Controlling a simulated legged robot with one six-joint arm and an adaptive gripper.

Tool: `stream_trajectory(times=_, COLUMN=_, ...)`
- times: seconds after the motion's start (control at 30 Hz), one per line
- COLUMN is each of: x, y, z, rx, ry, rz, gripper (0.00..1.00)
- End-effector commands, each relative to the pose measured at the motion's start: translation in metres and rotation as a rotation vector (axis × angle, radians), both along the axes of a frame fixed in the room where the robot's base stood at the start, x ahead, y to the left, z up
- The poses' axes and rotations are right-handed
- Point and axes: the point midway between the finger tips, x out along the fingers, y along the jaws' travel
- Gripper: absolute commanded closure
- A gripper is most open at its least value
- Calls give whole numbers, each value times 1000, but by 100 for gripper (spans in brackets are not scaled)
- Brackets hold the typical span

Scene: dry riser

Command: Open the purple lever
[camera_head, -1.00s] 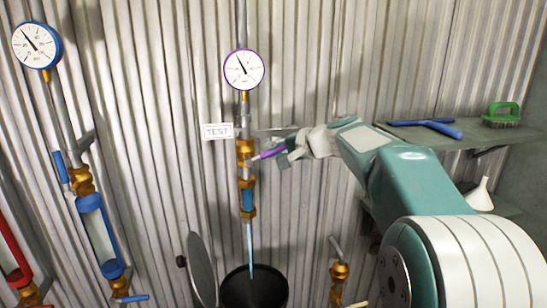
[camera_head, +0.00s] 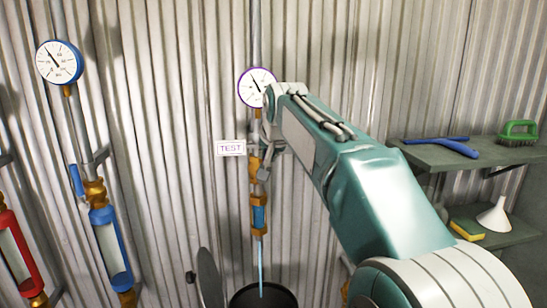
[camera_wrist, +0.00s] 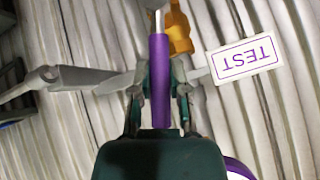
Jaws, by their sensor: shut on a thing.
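The purple lever (camera_wrist: 159,70) lies between the two fingers of my gripper (camera_wrist: 160,98) in the wrist view, and the gripper is shut on it. Its metal stem runs to the brass valve (camera_wrist: 179,32). In the head view my gripper (camera_head: 271,148) is close in front of the pipe, just above the brass sight fitting. The lever is hidden there behind my gripper. The purple-rimmed gauge (camera_head: 256,87) is above, partly covered by my wrist. The TEST sign (camera_head: 230,148) is left of the pipe. A blue stream (camera_head: 261,255) runs below the fitting.
A black bucket (camera_head: 264,297) stands under the stream, with a round lid (camera_head: 209,278) to its left. Blue (camera_head: 103,240) and red (camera_head: 18,255) sight glasses are at left. Shelves (camera_head: 440,154) at right hold a blue tool, green brush, funnel and sponge.

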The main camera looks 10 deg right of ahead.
Motion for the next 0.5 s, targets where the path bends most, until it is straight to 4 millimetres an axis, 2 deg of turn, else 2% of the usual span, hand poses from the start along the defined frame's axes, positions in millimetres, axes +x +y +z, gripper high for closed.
stream_trajectory(times=0.03, x=1, y=3, z=6, rx=-33, ry=-17, rz=2, gripper=100)
stream_trajectory(times=0.5, x=0, y=15, z=9, rx=-194, ry=-18, rz=2, gripper=100)
